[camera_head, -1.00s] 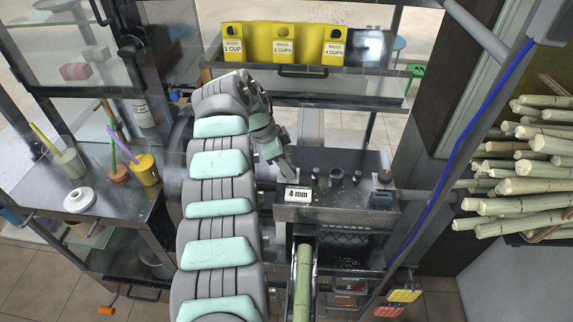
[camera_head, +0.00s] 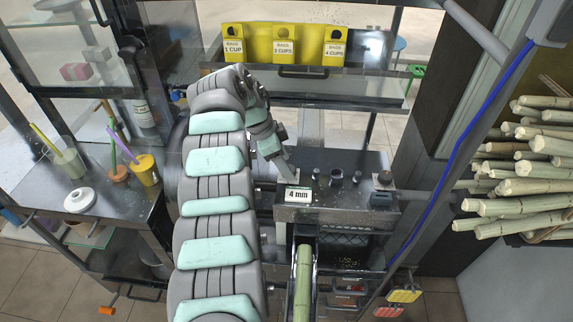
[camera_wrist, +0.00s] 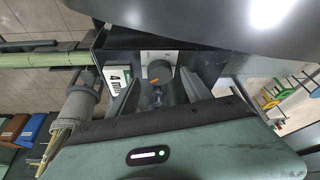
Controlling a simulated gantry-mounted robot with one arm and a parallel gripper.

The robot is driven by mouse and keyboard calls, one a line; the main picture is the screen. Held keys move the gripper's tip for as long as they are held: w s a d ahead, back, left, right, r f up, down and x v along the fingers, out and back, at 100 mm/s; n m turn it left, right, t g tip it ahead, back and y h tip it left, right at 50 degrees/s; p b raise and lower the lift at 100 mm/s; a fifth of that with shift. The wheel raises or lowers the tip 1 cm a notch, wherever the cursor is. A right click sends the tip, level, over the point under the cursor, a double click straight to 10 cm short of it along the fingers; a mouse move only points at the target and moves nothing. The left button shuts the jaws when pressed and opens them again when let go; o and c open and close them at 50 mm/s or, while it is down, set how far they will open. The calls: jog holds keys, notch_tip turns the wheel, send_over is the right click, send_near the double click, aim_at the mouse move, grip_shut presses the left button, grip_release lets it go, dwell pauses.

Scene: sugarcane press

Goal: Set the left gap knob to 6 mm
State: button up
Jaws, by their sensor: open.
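The display (camera_head: 298,194) reads 4 mm, on the front left of the dark press top. It also shows in the wrist view (camera_wrist: 117,78). The left gap knob (camera_wrist: 160,71) is a dark round knob on a light plate. In the wrist view it lies between my two fingers. My gripper (camera_wrist: 158,80) is open, with one finger on each side of the knob; I cannot tell whether either touches it. In the head view my gripper (camera_head: 284,165) points down behind the display and hides the left knob.
Several short dark posts (camera_head: 336,177) stand between. A green cane (camera_head: 303,280) lies in the chute in front. Cane stalks (camera_head: 530,165) are stacked on the right.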

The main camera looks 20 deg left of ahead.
jog(key=p+v, duration=0.4)
jog(key=v, duration=0.5)
jog(key=shift+p, duration=0.4)
jog(key=shift+d, duration=0.1)
